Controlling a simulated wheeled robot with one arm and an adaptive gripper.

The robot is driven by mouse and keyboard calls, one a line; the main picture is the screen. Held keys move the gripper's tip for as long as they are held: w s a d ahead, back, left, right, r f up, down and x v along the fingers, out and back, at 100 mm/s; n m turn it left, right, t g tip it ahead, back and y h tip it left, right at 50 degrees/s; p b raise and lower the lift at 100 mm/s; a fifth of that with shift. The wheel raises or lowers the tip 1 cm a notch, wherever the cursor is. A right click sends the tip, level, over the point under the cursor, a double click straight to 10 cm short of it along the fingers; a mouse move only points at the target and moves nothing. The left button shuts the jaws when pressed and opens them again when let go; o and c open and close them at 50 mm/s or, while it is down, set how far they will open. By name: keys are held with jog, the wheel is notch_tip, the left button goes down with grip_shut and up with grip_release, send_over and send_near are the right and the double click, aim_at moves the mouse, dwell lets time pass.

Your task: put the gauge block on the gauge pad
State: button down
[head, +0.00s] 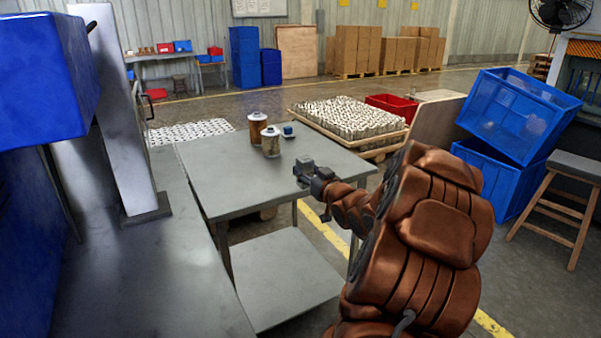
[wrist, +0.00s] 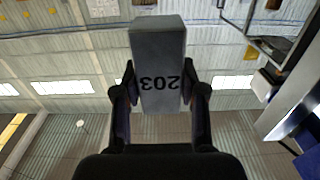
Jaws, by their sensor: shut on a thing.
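The gauge block (wrist: 157,55) is a grey rectangular block marked 203, seen upside down in the wrist view. My gripper (wrist: 159,90) is shut on it, with one dark finger on each side. In the head view, my gripper (head: 312,179) holds the grey block (head: 303,164) over the near right part of the grey table. I cannot tell the exact gap to the tabletop. I cannot make out a gauge pad for certain. A small blue item with a pale top (head: 288,131) sits at the back of the table.
The table's front left is clear. A pallet of white parts (head: 350,117) lies behind, and blue crates (head: 500,180) stand at right.

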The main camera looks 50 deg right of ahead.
jog(key=w+d, duration=0.1)
jog(key=w, duration=0.1)
jog(key=w+d, duration=0.2)
jog(key=w+d+f, duration=0.1)
jog(key=w+d, duration=0.1)
jog(key=w, duration=0.1)
jog(key=shift+f, duration=1.65)
jog(key=shift+f, duration=0.1)
jog(key=c, duration=0.7)
grip_release()
jog(key=shift+f, duration=0.1)
jog(key=shift+o, duration=0.2)
